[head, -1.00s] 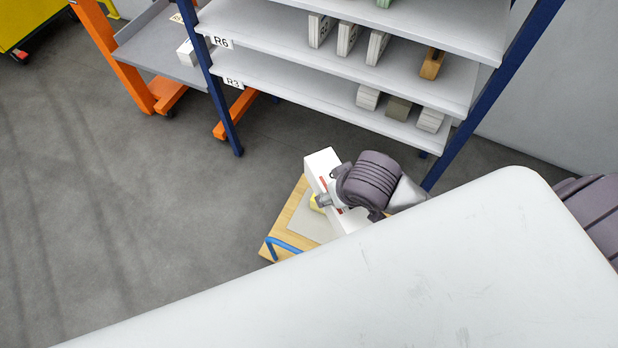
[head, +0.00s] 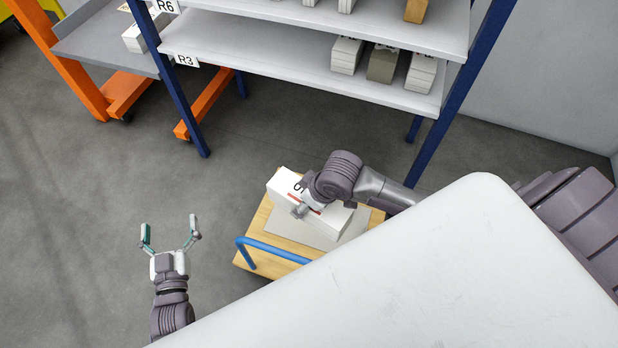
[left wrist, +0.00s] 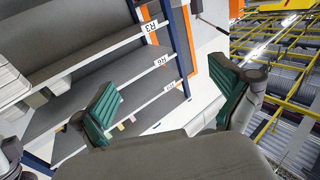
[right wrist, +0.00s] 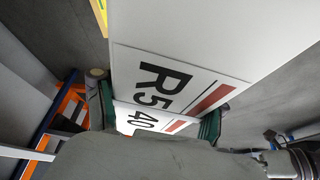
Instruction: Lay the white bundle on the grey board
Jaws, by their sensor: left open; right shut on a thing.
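The white bundle (head: 284,182) is a long white block with a red stripe and dark print. In the right wrist view the bundle (right wrist: 215,45) shows a label reading R5 40. My right gripper (head: 303,208) is shut on the bundle, its fingers on either side in the right wrist view (right wrist: 155,112). The grey board (head: 292,231) lies on a wooden cart under the bundle and is partly covered by it; I cannot tell whether they touch. My left gripper (head: 169,234) is open and empty, left of the cart; its spread fingers also show in the left wrist view (left wrist: 170,100).
The wooden cart (head: 253,258) has a blue handle (head: 272,249) on its near side. A blue-post shelf rack (head: 290,68) with several bundles stands behind it. An orange-framed stand (head: 60,60) is at the left. Grey floor is clear at the left.

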